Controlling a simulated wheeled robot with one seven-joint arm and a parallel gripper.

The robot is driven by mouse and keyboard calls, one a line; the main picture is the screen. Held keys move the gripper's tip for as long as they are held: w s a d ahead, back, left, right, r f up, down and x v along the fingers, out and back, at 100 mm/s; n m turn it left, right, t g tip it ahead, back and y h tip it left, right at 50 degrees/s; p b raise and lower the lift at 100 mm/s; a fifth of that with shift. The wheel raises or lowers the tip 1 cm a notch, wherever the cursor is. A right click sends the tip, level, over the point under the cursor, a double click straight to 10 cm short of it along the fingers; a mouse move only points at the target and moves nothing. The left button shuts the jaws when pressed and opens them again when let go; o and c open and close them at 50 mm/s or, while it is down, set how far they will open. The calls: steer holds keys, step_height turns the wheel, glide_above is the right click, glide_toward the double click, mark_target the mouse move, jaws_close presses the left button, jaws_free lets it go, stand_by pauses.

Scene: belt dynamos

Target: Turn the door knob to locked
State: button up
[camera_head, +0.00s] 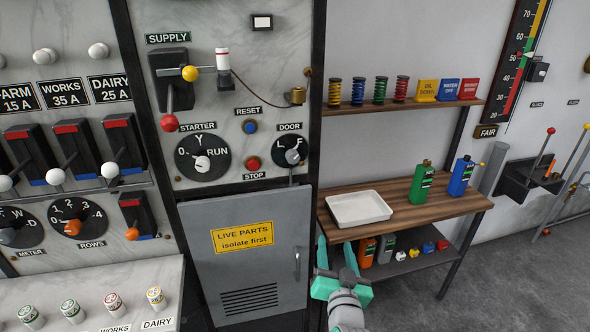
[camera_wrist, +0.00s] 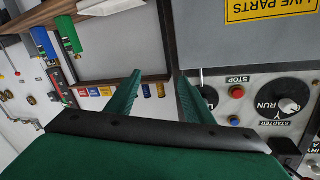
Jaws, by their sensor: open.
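The door knob (camera_head: 292,156) is a grey knob on a round black dial below the DOOR label (camera_head: 290,126), on the marble panel. An "L" mark shows at the dial's upper left; which mark the knob points to is too small to tell surely. My gripper (camera_head: 336,244) is open and empty, below and right of the knob, in front of the shelf unit and clear of the dial. In the wrist view, which is upside down, the gripper's green fingers (camera_wrist: 159,78) stand apart with nothing between them. The right finger mostly hides the door dial there.
The red STOP button (camera_head: 253,163), blue RESET button (camera_head: 250,127) and STARTER dial (camera_head: 203,157) lie left of the knob. The grey cabinet door (camera_head: 248,275) is below. The wooden shelf (camera_head: 430,208) with a white tray (camera_head: 359,208) and bottles stands right.

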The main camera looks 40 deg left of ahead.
mark_target(294, 159)
steer(key=a+r+n+g+y, duration=0.1)
steer(key=a+r+n+y, duration=0.1)
steer(key=a+r, duration=0.45)
steer(key=a+r+n+g+y, duration=0.15)
steer(key=a+r, duration=0.25)
steer(key=r, duration=0.6)
steer(key=x, duration=1.1)
steer(key=shift+w+d+r, duration=0.1)
steer(key=shift+w+d, duration=0.1)
steer(key=shift+w, duration=0.1)
steer(key=c, duration=1.1)
steer(key=shift+o, duration=0.2)
